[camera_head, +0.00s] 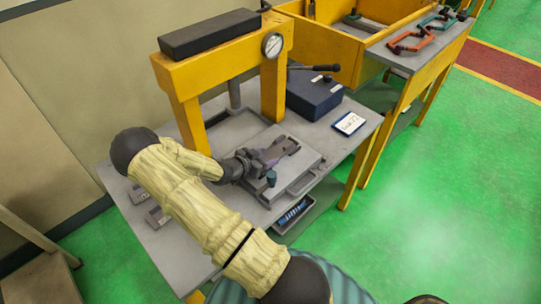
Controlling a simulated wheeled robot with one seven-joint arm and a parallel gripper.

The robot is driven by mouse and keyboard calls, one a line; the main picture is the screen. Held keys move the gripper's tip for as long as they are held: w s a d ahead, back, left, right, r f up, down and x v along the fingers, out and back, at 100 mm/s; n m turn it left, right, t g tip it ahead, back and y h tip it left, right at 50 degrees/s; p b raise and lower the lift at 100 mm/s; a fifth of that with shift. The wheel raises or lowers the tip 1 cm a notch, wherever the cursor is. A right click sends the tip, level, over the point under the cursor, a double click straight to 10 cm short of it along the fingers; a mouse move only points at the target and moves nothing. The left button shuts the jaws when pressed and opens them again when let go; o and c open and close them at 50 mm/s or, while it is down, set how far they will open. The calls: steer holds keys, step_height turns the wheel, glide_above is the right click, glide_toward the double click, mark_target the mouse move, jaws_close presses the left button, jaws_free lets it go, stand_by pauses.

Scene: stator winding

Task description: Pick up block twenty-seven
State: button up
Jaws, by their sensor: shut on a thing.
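Two grey blocks (157,217) lie at the bench's left front, partly hidden by my arm.
The yellow press frame (185,108) with a gauge stands close behind my gripper. A dark blue box (314,96) with a black handle is at the right. A small dark teal knob (271,178) stands beside my gripper. A tray (293,213) of blue items sits below the bench edge.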

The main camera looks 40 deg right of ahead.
mark_target(266, 158)
step_height(266, 158, up, 10)
steer(key=shift+b, duration=0.35)
stand_by(0.9)
